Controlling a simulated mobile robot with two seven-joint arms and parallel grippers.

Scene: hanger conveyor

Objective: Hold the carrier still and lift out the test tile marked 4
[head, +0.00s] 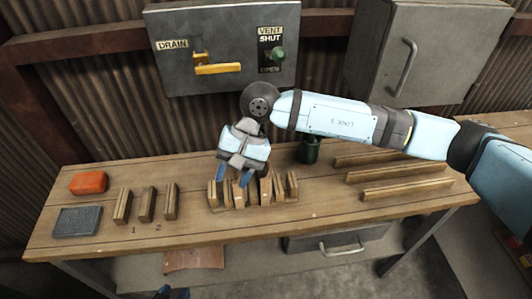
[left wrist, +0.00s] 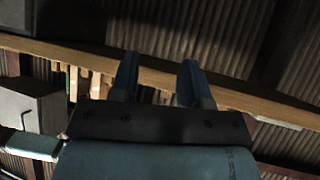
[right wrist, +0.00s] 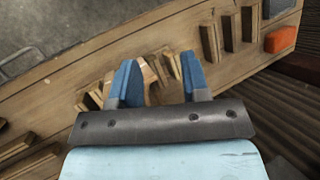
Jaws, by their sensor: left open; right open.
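The carrier (head: 252,207) is a low wooden rack on the bench, holding several upright wooden tiles (head: 265,190). No number can be read on them, so I cannot tell which is 4. My right gripper (head: 233,180) points down over the carrier's left part, open, its blue fingers hiding some tiles. In the right wrist view, tile tops (right wrist: 152,82) show between and beside the open right gripper (right wrist: 160,78). Whether the fingers touch is unclear. My left gripper (head: 172,292) barely shows at the bottom edge, in front of the bench. In the left wrist view the left gripper (left wrist: 155,80) is open and empty.
Three wooden blocks (head: 146,205) stand left of the carrier, with 1 and 2 marked on the bench before them. A red block (head: 89,182) and a grey pad (head: 77,220) lie far left.

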